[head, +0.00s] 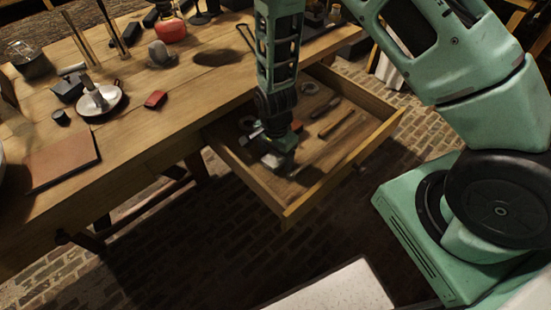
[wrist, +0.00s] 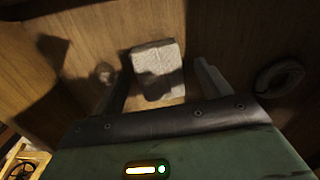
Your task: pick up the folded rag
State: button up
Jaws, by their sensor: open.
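The folded rag is a pale, grey-white block-like bundle (wrist: 155,58) on the bottom of the open drawer in the wrist view. In the head view it shows as a light patch (head: 271,160) near the drawer's left corner, partly covered by my gripper. My gripper (wrist: 163,80) is open above the rag, with one finger to each side of it. The rag lies between and slightly beyond the fingertips in the wrist view, and a shadow falls over its lower part. I cannot tell how far above the rag the fingertips are. In the head view my gripper (head: 278,162) points down into the drawer.
The drawer (head: 345,160) is pulled out from the wooden workbench (head: 160,130); its walls stand around my gripper. A wooden-handled tool (head: 336,124) and a ring (wrist: 279,77) lie in the drawer. The bench holds a white dish (head: 100,101), a red block (head: 156,99) and a brown board (head: 62,160).

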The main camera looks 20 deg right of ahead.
aim_at(275, 157)
jog(key=shift+c, duration=0.3)
jog(key=c, duration=1)
notch_tip(275, 157, up, 9)
jog(key=shift+f, duration=0.1)
jog(key=shift+r+p, duration=0.3)
jog(key=shift+r, duration=0.35)
jog(key=shift+o, duration=0.4)
